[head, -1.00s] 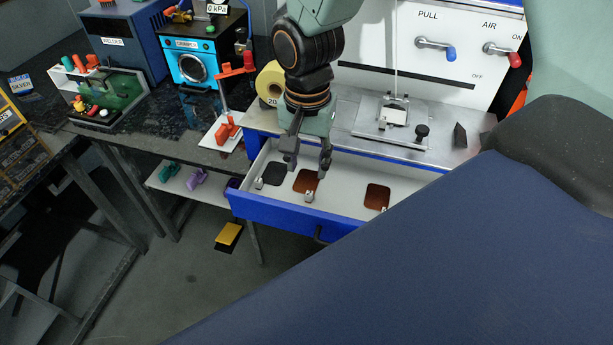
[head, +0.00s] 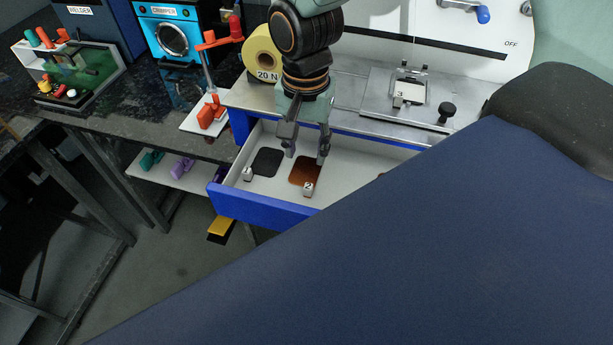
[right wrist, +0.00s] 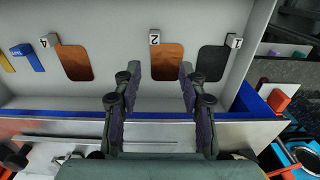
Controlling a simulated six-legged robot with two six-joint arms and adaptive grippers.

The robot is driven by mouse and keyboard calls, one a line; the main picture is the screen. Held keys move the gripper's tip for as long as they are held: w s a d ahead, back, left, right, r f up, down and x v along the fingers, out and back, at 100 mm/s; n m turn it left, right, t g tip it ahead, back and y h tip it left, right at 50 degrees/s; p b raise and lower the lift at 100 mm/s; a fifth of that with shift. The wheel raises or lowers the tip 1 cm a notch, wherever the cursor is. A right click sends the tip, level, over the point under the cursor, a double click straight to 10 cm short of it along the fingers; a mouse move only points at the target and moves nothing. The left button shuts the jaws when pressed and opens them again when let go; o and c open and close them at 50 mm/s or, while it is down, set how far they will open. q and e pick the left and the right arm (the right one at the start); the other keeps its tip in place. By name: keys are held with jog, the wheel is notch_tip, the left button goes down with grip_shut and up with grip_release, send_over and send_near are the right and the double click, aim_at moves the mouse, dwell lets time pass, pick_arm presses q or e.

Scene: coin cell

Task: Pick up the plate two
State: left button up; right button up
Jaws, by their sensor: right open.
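Plate two (head: 304,168) is a thin brown rounded square lying flat in the open drawer, with a small white block marked 2 (head: 308,189) at its front edge. It also shows in the right wrist view (right wrist: 167,62). My right gripper (head: 307,156) is open and empty, pointing down over the drawer at plate two; one fingertip overlaps the plate's edge in the head view. In the right wrist view my right gripper (right wrist: 157,82) has its fingers apart, with plate two beyond and towards the right finger. Contact cannot be told. My left gripper is not in view.
A black plate marked 1 (right wrist: 212,62) and a brown plate marked 4 (right wrist: 75,62) lie either side of plate two. The drawer's blue front (head: 255,207) and the metal worktop (head: 350,110) bound the space. A yellow 20 N roll (head: 262,52) stands beside the arm.

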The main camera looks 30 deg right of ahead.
aim_at(309, 184)
jog(key=shift+s+a+f+b, duration=0.2)
jog(key=shift+f+b, duration=0.1)
jog(key=shift+f, duration=0.1)
jog(key=shift+s+a+f+b, duration=0.2)
jog(key=shift+f+b, duration=0.1)
jog(key=shift+f, duration=0.1)
jog(key=shift+w+d+f, duration=0.1)
jog(key=shift+f, duration=0.25)
jog(key=f, duration=0.2)
jog(key=f+b, duration=0.1)
jog(key=f, duration=0.1)
jog(key=s+f+b, duration=0.1)
jog(key=f, duration=0.1)
jog(key=shift+d+f, duration=0.1)
jog(key=shift+d, duration=0.1)
jog(key=shift+w+d+f, duration=0.1)
jog(key=shift+w+f, duration=0.2)
jog(key=shift+f, duration=0.15)
jog(key=shift+s+r, duration=0.15)
jog(key=shift+s, duration=0.05)
jog(key=c, duration=0.3)
jog(key=shift+w, duration=0.15)
jog(key=c, duration=0.5)
grip_shut()
